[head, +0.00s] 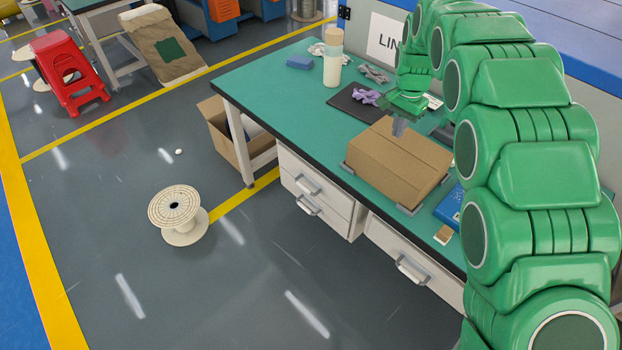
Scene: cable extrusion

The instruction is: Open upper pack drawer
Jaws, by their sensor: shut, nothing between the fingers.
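A white drawer unit under the green-topped workbench (270,95) has an upper drawer (325,190) and a lower drawer (318,213), each with a grey bar handle. Farther right under the bench is another white drawer (390,248) with a grey handle (412,270). All these drawers look closed. I cannot tell from labels which one is the pack drawer. My gripper (398,130) is shut and empty, pointing down at the far edge of a cardboard box on the bench. It is above the bench top, well away from the drawer handles.
The closed cardboard box (400,160) sits between grey corner brackets at the bench's front. A cable spool (184,228) stands on the floor; the floor before the drawers is clear.

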